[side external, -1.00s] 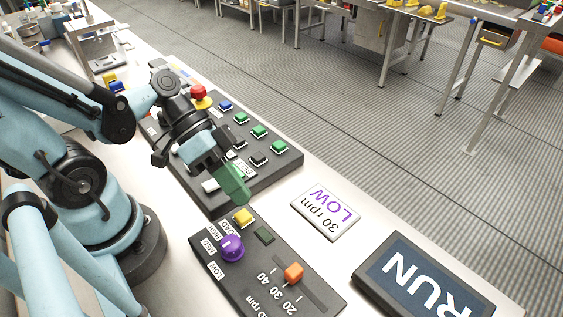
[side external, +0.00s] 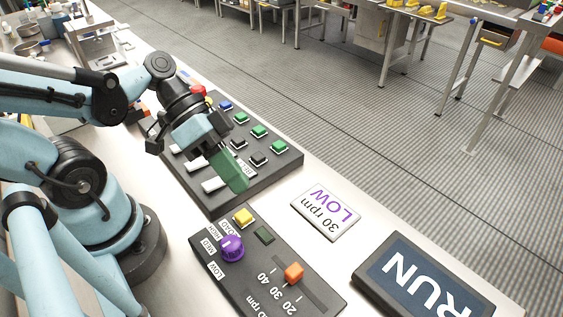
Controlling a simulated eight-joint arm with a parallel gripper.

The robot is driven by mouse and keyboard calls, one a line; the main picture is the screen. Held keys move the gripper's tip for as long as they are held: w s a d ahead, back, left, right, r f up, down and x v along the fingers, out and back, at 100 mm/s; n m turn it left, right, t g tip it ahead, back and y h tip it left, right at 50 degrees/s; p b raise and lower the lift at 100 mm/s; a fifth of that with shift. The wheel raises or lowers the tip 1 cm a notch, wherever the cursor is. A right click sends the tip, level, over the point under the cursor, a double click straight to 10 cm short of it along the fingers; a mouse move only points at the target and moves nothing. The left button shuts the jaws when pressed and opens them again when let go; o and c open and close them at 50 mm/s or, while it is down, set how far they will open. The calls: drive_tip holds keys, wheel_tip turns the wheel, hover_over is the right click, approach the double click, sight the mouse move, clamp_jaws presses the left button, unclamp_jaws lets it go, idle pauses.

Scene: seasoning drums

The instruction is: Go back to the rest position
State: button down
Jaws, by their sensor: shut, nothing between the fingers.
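My gripper (side external: 232,175) has green fingers pressed together with nothing between them. It hangs in the air over the lower end of the larger button panel (side external: 262,172), tilted down to the right, and hides part of that panel. It is apart from the smaller control panel (side external: 205,262) in front. That panel has a purple knob (side external: 232,248), a yellow button (side external: 243,215), a dark green button (side external: 264,236) and an orange slider (side external: 293,272).
A card reading "30 rpm LOW" (side external: 325,212) lies on the table right of the panels. A dark display reading "RUN" (side external: 420,283) stands at the lower right. A red button (side external: 198,90) is partly hidden behind my arm. Metal equipment (side external: 95,42) stands at the back left.

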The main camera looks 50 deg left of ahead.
drive_tip(key=w+a+r+n+t+y, duration=0.3)
drive_tip(key=w+a+n+t+y, duration=0.2)
drive_tip(key=w+a+y, duration=0.4)
drive_tip(key=shift+a+n, duration=0.25)
drive_tip(key=shift+n, duration=0.55)
drive_tip(key=shift+d, duration=0.1)
